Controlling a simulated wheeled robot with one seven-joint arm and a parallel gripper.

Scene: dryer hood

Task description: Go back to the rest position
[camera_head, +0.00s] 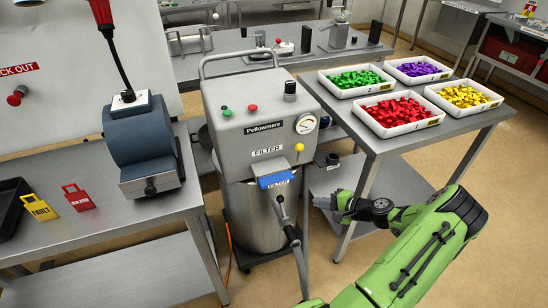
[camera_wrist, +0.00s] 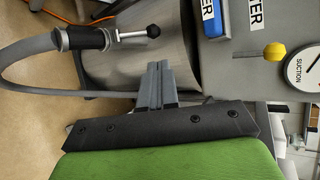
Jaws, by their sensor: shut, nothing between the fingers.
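My gripper (camera_head: 338,203) is at the end of my green arm, in front of and to the right of the grey filter unit (camera_head: 258,112) in the head view. Its fingers are together and empty; they show in the wrist view (camera_wrist: 155,88) with the steel drum of the unit behind them. The blue filter piece (camera_head: 276,179) sits in the front of the unit and is partly seen in the wrist view (camera_wrist: 211,18). A hose with a black-knobbed lever (camera_wrist: 110,36) lies beside the fingers in the wrist view; I cannot tell whether they touch.
A steel table (camera_head: 425,130) on the right bears trays of green, purple, red and yellow pieces. A bench (camera_head: 100,225) on the left holds a grey-blue machine (camera_head: 143,145) and yellow and red tags. Open floor (camera_head: 500,230) lies at the right.

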